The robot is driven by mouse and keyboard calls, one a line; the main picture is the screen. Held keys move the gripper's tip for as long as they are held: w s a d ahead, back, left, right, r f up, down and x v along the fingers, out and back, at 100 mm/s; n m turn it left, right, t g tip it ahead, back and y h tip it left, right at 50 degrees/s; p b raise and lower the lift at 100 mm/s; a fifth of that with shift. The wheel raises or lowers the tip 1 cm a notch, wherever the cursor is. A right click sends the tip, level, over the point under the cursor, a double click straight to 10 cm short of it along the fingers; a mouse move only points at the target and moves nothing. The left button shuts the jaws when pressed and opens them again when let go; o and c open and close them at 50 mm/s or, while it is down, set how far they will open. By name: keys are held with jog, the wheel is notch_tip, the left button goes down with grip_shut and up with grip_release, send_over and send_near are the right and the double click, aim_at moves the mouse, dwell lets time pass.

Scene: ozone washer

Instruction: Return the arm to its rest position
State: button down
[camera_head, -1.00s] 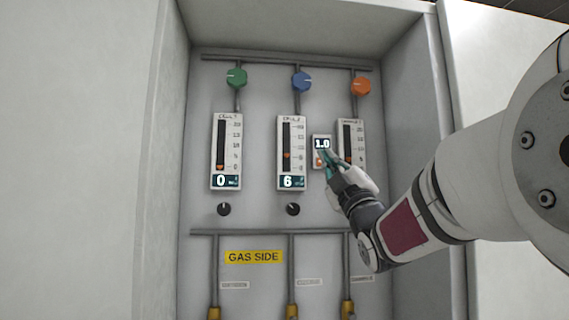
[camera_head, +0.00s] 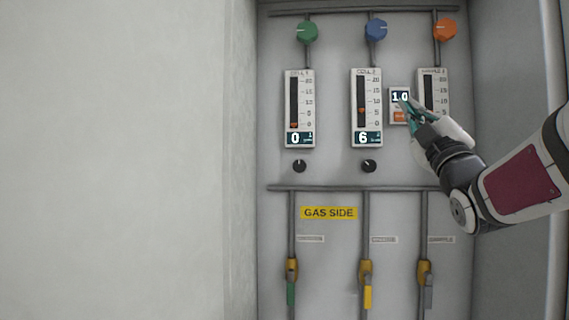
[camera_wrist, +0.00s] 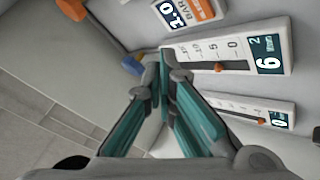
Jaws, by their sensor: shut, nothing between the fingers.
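My arm reaches in from the right edge of the head view and is not folded. The gripper covers part of the right flowmeter (camera_head: 434,84).
The left flowmeter (camera_head: 299,110) reads 0 and the middle one (camera_head: 367,108) reads 6. Green (camera_head: 307,31), blue (camera_head: 376,30) and orange (camera_head: 444,30) knobs are above. Pipes and coloured valves are below. The cabinet's right side wall (camera_head: 515,60) is near my arm.

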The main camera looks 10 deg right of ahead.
jog(key=s+a+f+m+g, duration=0.2)
jog(key=a+f+m+g, duration=0.3)
jog(key=f, duration=0.5)
jog(key=s+a+f+m+g, duration=0.1)
jog(key=a+f+m+g, duration=0.2)
jog(key=f+g, duration=0.5)
jog(key=s+a+f+m+g+y, duration=0.1)
jog(key=s+a+f+g, duration=0.3)
jog(key=s+f, duration=0.6)
jog(key=s+a+f+m+g+y, duration=0.1)
jog(key=s+a+f+g, duration=0.3)
jog(key=s+f, duration=0.6)
jog(key=shift+s+a+f+m+y, duration=0.45)
jog(key=shift+a+f, duration=0.3)
jog(key=shift+a, duration=0.3)
jog(key=shift+w, duration=0.15)
